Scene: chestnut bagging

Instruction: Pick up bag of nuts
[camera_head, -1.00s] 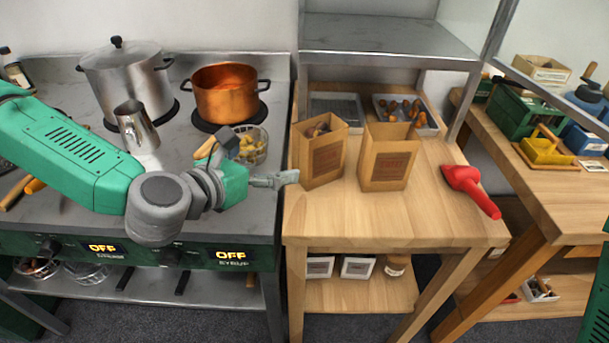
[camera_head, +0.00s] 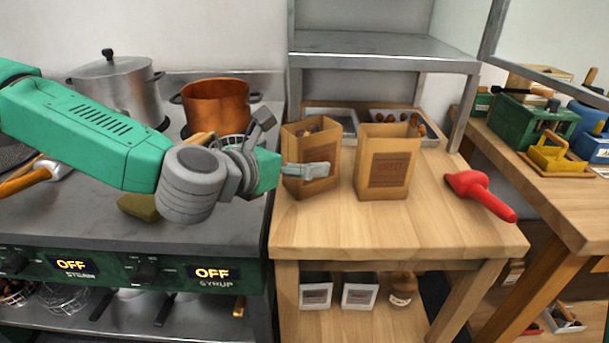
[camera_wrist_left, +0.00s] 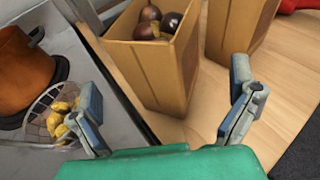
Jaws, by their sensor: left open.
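A brown paper bag with nuts in its open top (camera_head: 322,143) stands upright at the left side of the wooden table. My left gripper (camera_head: 308,171) is at the front of this bag, and a finger covers part of its face. In the left wrist view the gripper (camera_wrist_left: 166,92) is open and empty, its fingers spread wide with the bag (camera_wrist_left: 160,72) ahead between them. Dark round nuts show in the bag's mouth there. Whether a finger touches the bag I cannot tell. My right gripper is out of view.
A second paper bag (camera_head: 386,178) stands just right of the first. A red scoop (camera_head: 482,193) lies at the table's right. Trays (camera_head: 400,119) sit behind the bags under a metal shelf (camera_head: 385,47). A copper pot (camera_head: 216,108) stands on the stove. The table front is clear.

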